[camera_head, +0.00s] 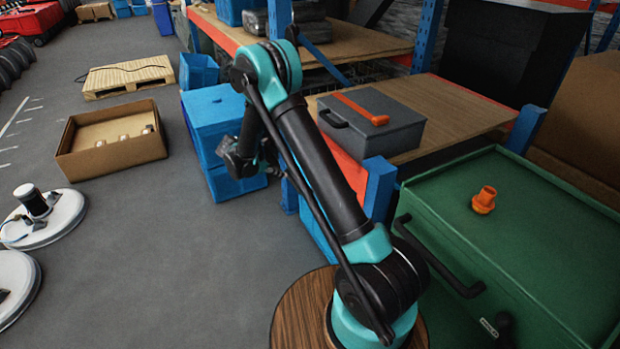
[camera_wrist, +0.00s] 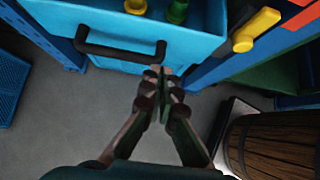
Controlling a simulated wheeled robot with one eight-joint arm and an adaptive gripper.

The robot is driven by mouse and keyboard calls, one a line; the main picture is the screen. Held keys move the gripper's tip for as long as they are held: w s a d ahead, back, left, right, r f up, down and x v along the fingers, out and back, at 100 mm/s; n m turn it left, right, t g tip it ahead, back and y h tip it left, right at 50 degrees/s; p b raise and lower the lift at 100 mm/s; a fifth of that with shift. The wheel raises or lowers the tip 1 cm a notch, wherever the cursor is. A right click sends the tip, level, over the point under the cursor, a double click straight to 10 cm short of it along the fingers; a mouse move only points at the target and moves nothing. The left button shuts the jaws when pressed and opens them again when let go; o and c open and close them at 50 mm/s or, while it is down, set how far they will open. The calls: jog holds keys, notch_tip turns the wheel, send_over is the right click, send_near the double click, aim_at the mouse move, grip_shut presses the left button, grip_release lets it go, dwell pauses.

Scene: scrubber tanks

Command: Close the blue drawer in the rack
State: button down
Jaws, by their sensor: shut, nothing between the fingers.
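The blue drawer (camera_wrist: 130,51) is at the top of the wrist view, with a black bar handle (camera_wrist: 118,54) on its front. It stands pulled out, and its inside is visible from above. In the head view my gripper (camera_head: 238,160) is beside the blue boxes (camera_head: 212,106), and the drawer is mostly hidden behind my arm.
The rack's wooden shelf (camera_head: 455,115) holds a grey case (camera_head: 385,130). A green cabinet (camera_head: 530,230) stands at the right with an orange part (camera_head: 484,200) on top. A cardboard box (camera_head: 110,140) and a pallet (camera_head: 128,77) lie left. Floor between is clear.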

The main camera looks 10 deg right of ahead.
jog(key=x, duration=0.7)
jog(key=d+r+x, duration=0.1)
jog(key=x, duration=0.3)
jog(key=shift+w+d+f, duration=0.15)
jog(key=shift+w+d, duration=0.1)
jog(key=shift+d, duration=0.1)
jog(key=shift+w+d, duration=0.25)
jog(key=shift+d, duration=0.4)
jog(key=w+d, duration=0.3)
jog(key=d, duration=0.6)
